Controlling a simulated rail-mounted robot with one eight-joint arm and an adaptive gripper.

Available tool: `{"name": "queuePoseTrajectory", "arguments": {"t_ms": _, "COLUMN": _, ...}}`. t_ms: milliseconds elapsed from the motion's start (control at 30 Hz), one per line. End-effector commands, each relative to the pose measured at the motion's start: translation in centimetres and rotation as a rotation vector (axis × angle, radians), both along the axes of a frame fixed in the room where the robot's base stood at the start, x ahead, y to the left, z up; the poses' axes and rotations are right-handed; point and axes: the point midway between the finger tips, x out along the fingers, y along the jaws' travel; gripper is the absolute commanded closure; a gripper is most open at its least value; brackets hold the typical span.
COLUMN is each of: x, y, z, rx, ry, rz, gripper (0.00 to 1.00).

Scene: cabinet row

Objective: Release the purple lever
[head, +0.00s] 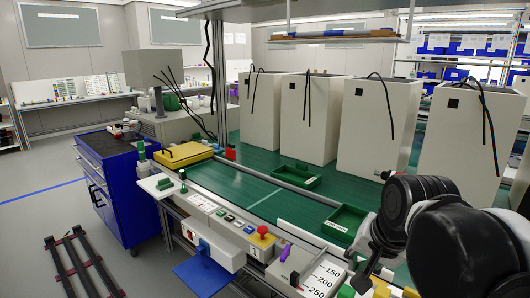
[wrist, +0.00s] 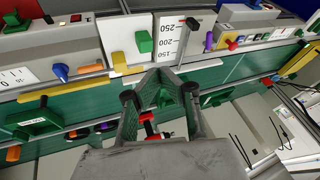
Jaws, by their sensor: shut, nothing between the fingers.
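The purple lever (head: 286,252) sits on a grey box on the front workbench, leaning up and to the right. In the wrist view a small purple piece (wrist: 209,41) shows near the top, right of the number scale; it looks like the same lever. My gripper (wrist: 161,74) is shut and empty, its fingertips together below the scale. In the head view my gripper (head: 361,283) is at the lower right, right of the lever and apart from it, partly hidden by my dark arm.
A number scale panel (head: 323,278) stands between the lever and my gripper. A red button on a yellow base (head: 262,234) is left of the lever. A green tray (head: 345,222) lies behind. Tall white cabinets (head: 375,120) line the back of the green bench.

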Motion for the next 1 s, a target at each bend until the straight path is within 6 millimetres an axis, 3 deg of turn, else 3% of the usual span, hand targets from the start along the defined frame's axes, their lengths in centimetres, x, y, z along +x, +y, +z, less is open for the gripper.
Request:
{"name": "queuePoseTrajectory", "arguments": {"t_ms": 200, "x": -4.8, "y": -0.6, "z": -1.1, "rx": -0.162, "ry": -0.088, "rz": 0.228, "gripper": 1.00}}
{"name": "queuePoseTrajectory", "arguments": {"t_ms": 500, "x": -8.0, "y": -1.1, "z": -2.6, "rx": -0.314, "ry": -0.153, "rz": 0.417, "gripper": 0.97}}
{"name": "queuePoseTrajectory", "arguments": {"t_ms": 733, "x": -8.0, "y": -1.2, "z": -2.5, "rx": -0.327, "ry": -0.157, "rz": 0.436, "gripper": 0.67}}
{"name": "queuePoseTrajectory", "arguments": {"t_ms": 867, "x": -6.9, "y": -0.9, "z": -1.4, "rx": -0.313, "ry": -0.139, "rz": 0.430, "gripper": 0.67}}
{"name": "queuePoseTrajectory", "arguments": {"t_ms": 1000, "x": -4.4, "y": -0.3, "z": 0.4, "rx": -0.282, "ry": -0.096, "rz": 0.414, "gripper": 0.67}}
